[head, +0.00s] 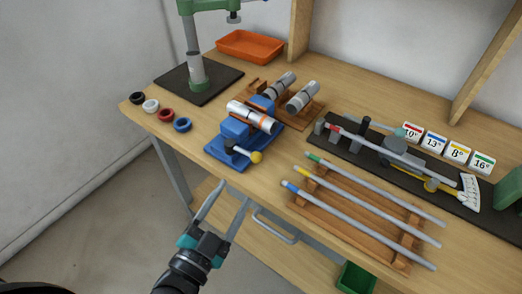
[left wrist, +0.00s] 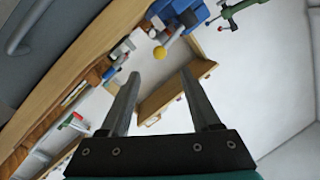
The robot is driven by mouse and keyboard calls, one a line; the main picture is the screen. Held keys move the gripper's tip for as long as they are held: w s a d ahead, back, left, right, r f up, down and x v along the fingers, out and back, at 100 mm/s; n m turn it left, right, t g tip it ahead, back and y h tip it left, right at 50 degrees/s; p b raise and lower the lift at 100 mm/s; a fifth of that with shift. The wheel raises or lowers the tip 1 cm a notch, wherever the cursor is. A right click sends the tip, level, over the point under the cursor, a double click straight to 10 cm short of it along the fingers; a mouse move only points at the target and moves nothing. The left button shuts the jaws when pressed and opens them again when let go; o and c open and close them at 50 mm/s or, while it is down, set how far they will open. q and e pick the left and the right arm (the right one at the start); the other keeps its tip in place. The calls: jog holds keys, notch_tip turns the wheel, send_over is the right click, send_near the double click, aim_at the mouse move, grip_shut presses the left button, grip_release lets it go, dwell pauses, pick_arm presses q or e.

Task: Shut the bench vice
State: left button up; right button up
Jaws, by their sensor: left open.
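The blue bench vice (head: 234,131) stands near the bench's left front edge. Its handle ends in a yellow ball (head: 256,157) facing the front. A silver tube with an orange band (head: 252,117) lies across the vice at its jaws; I cannot tell whether the jaws touch it. My left gripper (head: 235,190) is open and empty, in front of the bench edge and apart from the vice. The left wrist view shows the vice (left wrist: 178,12) and yellow ball (left wrist: 160,52) beyond the open fingers. My right gripper is not in view.
Several coloured rings (head: 166,115) lie left of the vice. A green-columned stand (head: 197,70) and an orange tray (head: 249,46) are behind. A wooden rack with rods (head: 345,222) lies to the right. A drawer handle (head: 274,226) projects below the bench edge.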

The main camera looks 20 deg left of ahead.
aim_at(243, 152)
pick_arm(q)
jog(key=w, duration=0.5)
jog(key=w+d, duration=0.1)
jog(key=w, duration=0.4)
jog(key=w+d, duration=0.1)
jog(key=w, duration=0.4)
jog(key=shift+d+b, duration=0.15)
jog(key=shift+b, duration=0.2)
jog(key=shift+s+f, duration=0.1)
jog(key=shift+f, duration=0.05)
grip_shut()
